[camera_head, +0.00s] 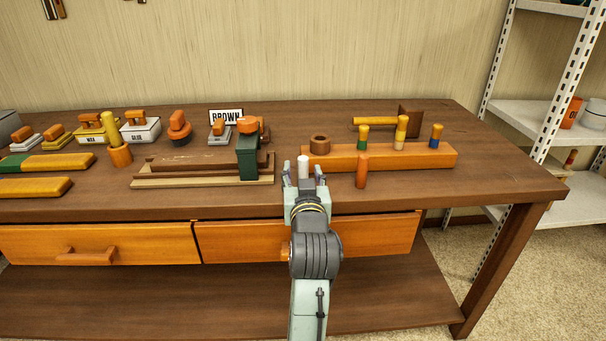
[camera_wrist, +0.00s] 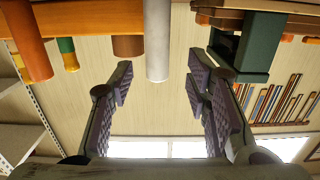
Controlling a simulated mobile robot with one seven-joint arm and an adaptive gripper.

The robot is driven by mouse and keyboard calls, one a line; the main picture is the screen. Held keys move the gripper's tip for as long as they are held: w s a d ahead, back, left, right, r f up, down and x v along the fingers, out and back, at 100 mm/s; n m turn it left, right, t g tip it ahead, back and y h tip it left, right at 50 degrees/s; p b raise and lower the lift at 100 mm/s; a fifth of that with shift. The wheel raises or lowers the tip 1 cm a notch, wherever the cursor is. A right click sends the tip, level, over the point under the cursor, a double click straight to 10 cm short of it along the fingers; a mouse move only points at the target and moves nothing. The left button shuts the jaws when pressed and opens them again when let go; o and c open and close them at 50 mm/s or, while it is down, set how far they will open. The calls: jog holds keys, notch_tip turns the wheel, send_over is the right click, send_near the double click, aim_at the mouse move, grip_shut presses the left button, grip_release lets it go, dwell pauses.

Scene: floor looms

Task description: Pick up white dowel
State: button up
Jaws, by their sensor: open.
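The white dowel (camera_head: 303,165) stands upright near the front of the workbench, with its lower part hidden by my gripper (camera_head: 303,181) in the head view. My gripper is open, with one finger on each side of the dowel in the picture. In the wrist view, which looks upside down, the white dowel (camera_wrist: 157,38) hangs from the top edge, centred between the spread fingers of my gripper (camera_wrist: 160,78). Neither finger appears to touch it. I cannot tell whether the dowel is between the pads or just beyond them.
An orange dowel (camera_head: 362,172) stands close on the right, before an orange block (camera_head: 393,158) with several pegs. Stacked boards (camera_head: 205,168) and a green-and-orange item (camera_head: 247,150) are on the left. Drawers (camera_head: 370,234) lie below the bench (camera_head: 480,188), whose right end is clear.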

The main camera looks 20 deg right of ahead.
aim_at(304, 168)
jog(key=x, duration=0.4)
jog(key=shift+w+d+p, duration=0.2)
jog(key=shift+p, duration=0.2)
grip_shut()
